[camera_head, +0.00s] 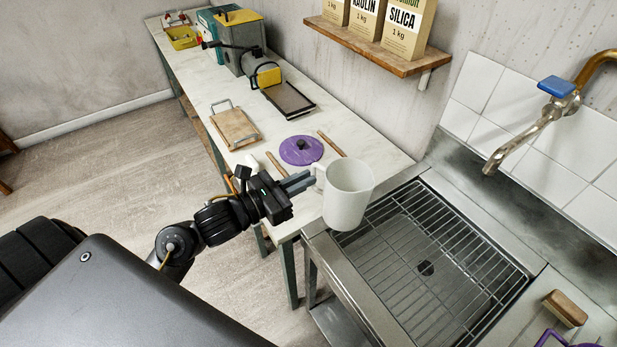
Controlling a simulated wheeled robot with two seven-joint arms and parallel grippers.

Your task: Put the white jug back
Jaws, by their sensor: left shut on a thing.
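The white jug (348,196) is upright in the middle of the camera_head view, with its handle on its left side. My left gripper (312,181) is shut on the jug at its handle. The jug appears held above the near end of the white worktop and the sink's left edge; the exact gap below it cannot be told. The gripper's fingertips are partly hidden at the handle. My right gripper does not show.
A metal sink with a rack (455,262) lies to the right, under a tap (535,130). On the worktop (291,124) are a purple lid (301,150), wooden sticks, a wooden board (234,126) and a machine (240,45). A shelf (375,50) with bags is above.

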